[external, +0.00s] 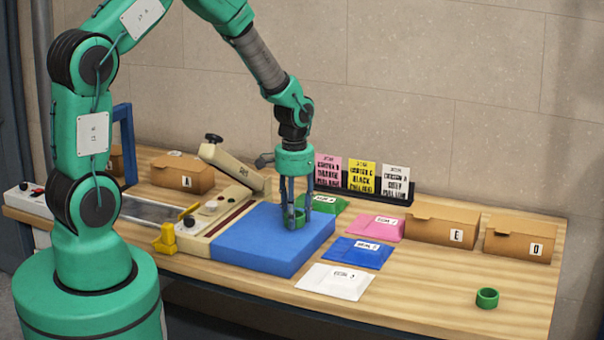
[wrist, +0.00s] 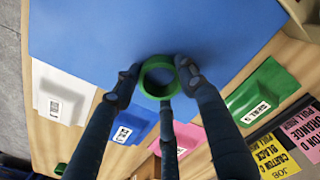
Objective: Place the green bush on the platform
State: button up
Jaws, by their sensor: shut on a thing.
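A green ring-shaped bush (external: 296,224) is between the fingertips of my gripper (external: 297,218), over the right part of the blue platform (external: 262,248). In the wrist view, the fingers of my gripper (wrist: 158,78) close on both sides of the green bush (wrist: 157,94), with its hole facing the camera and the blue platform (wrist: 100,35) behind it. The bush is at or just above the platform's top; I cannot tell if it touches. A second green bush (external: 487,298) stands on the table at the front right.
A cream press (external: 215,210) stands left of the platform. White (external: 335,281), blue (external: 357,252), pink (external: 376,227) and green packets (external: 328,204) lie to its right. Cardboard boxes (external: 440,228) and a card rack (external: 405,192) are farther back. The table's front right is mostly clear.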

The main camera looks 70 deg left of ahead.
jog(key=shift+f, duration=0.15)
jog(key=o, duration=1)
notch_tip(320, 180, up, 12)
jog(key=shift+r+p, duration=0.15)
jog(key=shift+p, duration=0.25)
dwell(0.5)
